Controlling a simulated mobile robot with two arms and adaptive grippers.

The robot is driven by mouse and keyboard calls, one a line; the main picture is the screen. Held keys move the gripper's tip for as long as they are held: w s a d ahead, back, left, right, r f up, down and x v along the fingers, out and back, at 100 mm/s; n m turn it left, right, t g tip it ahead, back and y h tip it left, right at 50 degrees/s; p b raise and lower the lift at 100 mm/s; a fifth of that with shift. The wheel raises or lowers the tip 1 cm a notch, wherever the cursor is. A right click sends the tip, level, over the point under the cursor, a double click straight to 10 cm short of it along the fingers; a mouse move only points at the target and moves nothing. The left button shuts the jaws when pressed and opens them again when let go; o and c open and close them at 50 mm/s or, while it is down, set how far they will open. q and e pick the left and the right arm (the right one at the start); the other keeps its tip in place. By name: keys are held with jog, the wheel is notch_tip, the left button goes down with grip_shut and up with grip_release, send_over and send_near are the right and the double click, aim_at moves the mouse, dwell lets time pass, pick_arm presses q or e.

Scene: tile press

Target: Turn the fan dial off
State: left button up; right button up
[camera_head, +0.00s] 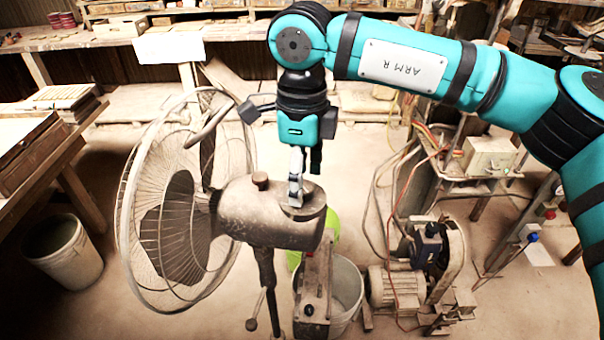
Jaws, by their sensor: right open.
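A dusty fan (185,205) stands at centre-left, its round wire cage facing left. Its motor housing (255,215) extends right from the cage. A small brown knob (260,181) stands up on top of the housing. A round, dial-like part (312,208) sits on top of the housing's right end, partly hidden by my gripper. My right gripper (296,192) points down over this part, right of the brown knob, and is open. I cannot tell whether its fingers touch the part. No dial marking is readable. My left gripper is not in view.
A grey bucket (346,288) and a green one (331,222) stand right of the fan stand. A motor machine (425,260) with loose cables is further right. Another bucket (65,250) stands at left by a wooden bench (60,135). Shelves line the back.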

jog(key=shift+f, duration=0.55)
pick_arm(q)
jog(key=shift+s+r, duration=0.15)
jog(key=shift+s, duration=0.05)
pick_arm(e)
jog(key=c, duration=1.1)
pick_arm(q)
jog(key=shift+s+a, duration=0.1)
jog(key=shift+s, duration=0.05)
pick_arm(e)
jog(key=shift+c, duration=0.3)
